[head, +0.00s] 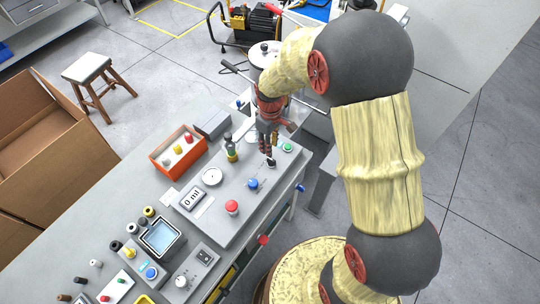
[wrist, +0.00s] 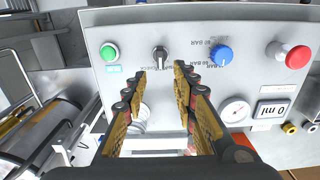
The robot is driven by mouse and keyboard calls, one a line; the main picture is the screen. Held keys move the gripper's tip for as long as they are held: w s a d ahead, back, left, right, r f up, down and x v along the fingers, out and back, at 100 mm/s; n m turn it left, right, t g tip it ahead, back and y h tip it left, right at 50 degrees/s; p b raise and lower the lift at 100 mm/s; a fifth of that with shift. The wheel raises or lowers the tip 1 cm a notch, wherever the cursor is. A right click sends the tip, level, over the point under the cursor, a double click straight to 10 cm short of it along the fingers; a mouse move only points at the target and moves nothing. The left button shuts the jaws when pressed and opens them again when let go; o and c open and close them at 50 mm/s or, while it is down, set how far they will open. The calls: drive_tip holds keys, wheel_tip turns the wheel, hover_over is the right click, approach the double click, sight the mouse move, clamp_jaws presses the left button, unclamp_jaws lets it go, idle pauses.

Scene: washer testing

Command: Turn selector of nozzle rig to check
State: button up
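The nozzle rig (head: 225,205) is a light grey panel box on the bench; its face also shows in the wrist view (wrist: 190,85). Its selector (wrist: 160,54) is a small black knob with a light pointer line, between the green button and the blue knob. In the head view the selector (head: 271,163) shows just below my fingertips. Its label is upside down and partly covered, so I cannot read it. My gripper (wrist: 160,72) is open and empty, its two fingers apart on either side of the selector's line, apparently short of it. It also shows in the head view (head: 267,146).
On the rig are a green button (wrist: 109,51), a blue knob (wrist: 221,56), a red mushroom button (wrist: 291,56), a round gauge (wrist: 235,110) and a "0 ml" display (wrist: 272,109). A nozzle-like bottle (head: 231,150) and an orange tray (head: 177,151) stand nearby.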

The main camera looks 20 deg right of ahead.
sight(271, 161)
wheel_tip(271, 161, down, 8)
drive_tip(key=shift+r+b, duration=0.15)
drive_tip(key=shift+b, duration=0.55)
clamp_jaws()
